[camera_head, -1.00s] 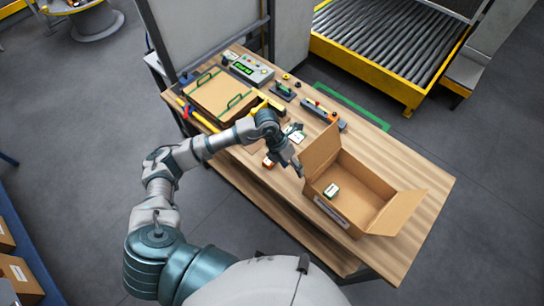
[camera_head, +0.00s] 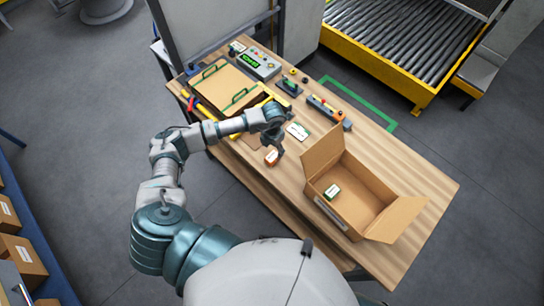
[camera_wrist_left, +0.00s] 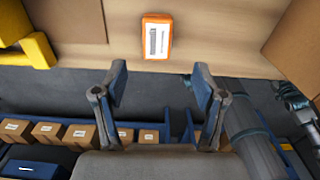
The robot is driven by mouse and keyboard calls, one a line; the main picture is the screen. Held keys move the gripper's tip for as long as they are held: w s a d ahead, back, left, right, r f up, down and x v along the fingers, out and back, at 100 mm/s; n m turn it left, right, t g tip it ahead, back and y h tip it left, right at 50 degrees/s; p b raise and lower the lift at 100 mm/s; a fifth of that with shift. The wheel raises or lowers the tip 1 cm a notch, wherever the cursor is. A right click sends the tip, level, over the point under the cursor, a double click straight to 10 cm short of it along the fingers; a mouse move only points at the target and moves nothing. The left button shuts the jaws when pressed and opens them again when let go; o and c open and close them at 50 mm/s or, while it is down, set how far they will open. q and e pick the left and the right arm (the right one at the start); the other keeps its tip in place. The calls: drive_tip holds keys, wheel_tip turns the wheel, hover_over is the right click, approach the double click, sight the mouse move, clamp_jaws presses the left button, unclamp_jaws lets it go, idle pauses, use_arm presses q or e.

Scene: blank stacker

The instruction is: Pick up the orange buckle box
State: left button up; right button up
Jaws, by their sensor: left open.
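The orange buckle box (camera_head: 271,157), a small orange block with a white label, lies on the wooden table (camera_head: 400,170) near its front edge. It also shows at the top middle of the left wrist view (camera_wrist_left: 157,37). My left gripper (camera_head: 278,147) is right beside the box in the head view, with its fingers pointing down. In the left wrist view my left gripper (camera_wrist_left: 160,86) has its fingers spread, nothing between them, and the box lies beyond the fingertips. My right gripper is not in view.
An open cardboard carton (camera_head: 376,197) holding a small green-and-white box (camera_head: 332,191) stands to the right. A flat cardboard piece with green handles (camera_head: 222,88), a control box (camera_head: 256,64) and a white card (camera_head: 298,131) lie further back. The table's right end is bare.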

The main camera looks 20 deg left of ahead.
sight(272, 156)
use_arm(q)
drive_tip(key=f, duration=0.3)
drive_tip(key=shift+w, duration=0.2)
drive_tip(key=shift+f, duration=0.35)
wheel_tip(272, 156, down, 4)
drive_tip(key=shift+a+f+p, duration=0.1)
drive_tip(key=shift+a+p, duration=0.05)
drive_tip(key=shift+p, duration=0.6)
drive_tip(key=shift+w+f, duration=0.1)
drive_tip(key=shift+f, duration=0.45)
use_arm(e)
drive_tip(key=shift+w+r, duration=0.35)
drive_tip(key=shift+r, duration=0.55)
use_arm(q)
drive_tip(key=c, duration=1.3)
drive_tip(key=shift+r, duration=0.1)
drive_tip(key=shift+c, duration=0.2)
